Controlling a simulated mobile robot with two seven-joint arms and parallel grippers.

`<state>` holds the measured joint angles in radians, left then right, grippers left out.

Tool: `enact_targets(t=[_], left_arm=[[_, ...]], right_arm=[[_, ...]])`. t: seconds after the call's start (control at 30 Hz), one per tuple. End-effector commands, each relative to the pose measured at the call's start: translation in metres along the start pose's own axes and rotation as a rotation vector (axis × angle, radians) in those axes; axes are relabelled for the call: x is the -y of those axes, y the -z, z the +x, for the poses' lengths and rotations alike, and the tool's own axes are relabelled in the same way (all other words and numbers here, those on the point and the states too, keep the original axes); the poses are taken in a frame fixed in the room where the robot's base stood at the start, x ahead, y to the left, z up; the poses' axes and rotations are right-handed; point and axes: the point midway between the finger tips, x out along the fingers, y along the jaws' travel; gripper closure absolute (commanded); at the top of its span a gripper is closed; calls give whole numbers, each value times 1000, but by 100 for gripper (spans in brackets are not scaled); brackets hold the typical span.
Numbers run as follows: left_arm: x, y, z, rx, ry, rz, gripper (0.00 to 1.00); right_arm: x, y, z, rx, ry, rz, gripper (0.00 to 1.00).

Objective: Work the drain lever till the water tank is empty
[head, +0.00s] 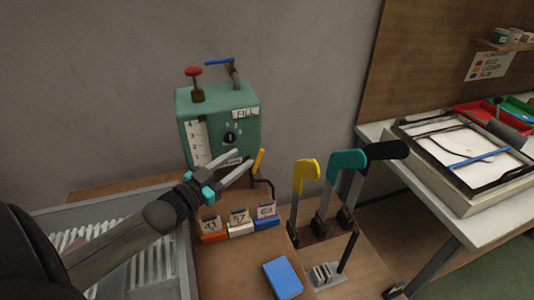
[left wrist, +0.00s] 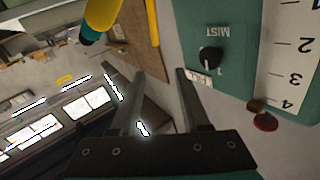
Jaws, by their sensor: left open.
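The teal water tank (head: 218,108) stands against the wall, with a white level scale (head: 198,143) on its front; I cannot make out the water level. A yellow-handled lever (head: 259,161) stands up at the tank's lower right, by a dark bent pipe. A thin yellow bar (left wrist: 153,22), probably that lever, shows beyond the fingertips in the left wrist view. My left gripper (head: 243,157) is open and empty in front of the tank, just left of the lever. Its fingers (left wrist: 160,74) are spread in the left wrist view. My right gripper is not in view.
A blue lever (head: 219,61) and red knob (head: 193,71) top the tank; a black dial (head: 230,137) is on its front. Numbered tags (head: 239,222) stand below. Yellow (head: 305,175), teal (head: 346,163) and black (head: 385,151) foot forms rise at right. A blue block (head: 283,278) lies in front.

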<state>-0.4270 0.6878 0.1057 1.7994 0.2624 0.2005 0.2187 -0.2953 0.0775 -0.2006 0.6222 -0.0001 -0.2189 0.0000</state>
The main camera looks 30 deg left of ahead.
Motion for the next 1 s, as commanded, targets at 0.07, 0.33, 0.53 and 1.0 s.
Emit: enact_targets(t=[0.07, 0.33, 0.53, 1.0], left_arm=[[-3, -17, 0, 0, 0, 0, 54], [-7, -35, 0, 0, 0, 1, 54], [-6, -35, 9, -2, 1, 1, 54], [-6, -35, 67, -3, 1, 0, 54]], right_arm=[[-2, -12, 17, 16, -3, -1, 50], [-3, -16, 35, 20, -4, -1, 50], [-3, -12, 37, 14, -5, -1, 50], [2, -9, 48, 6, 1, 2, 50]])
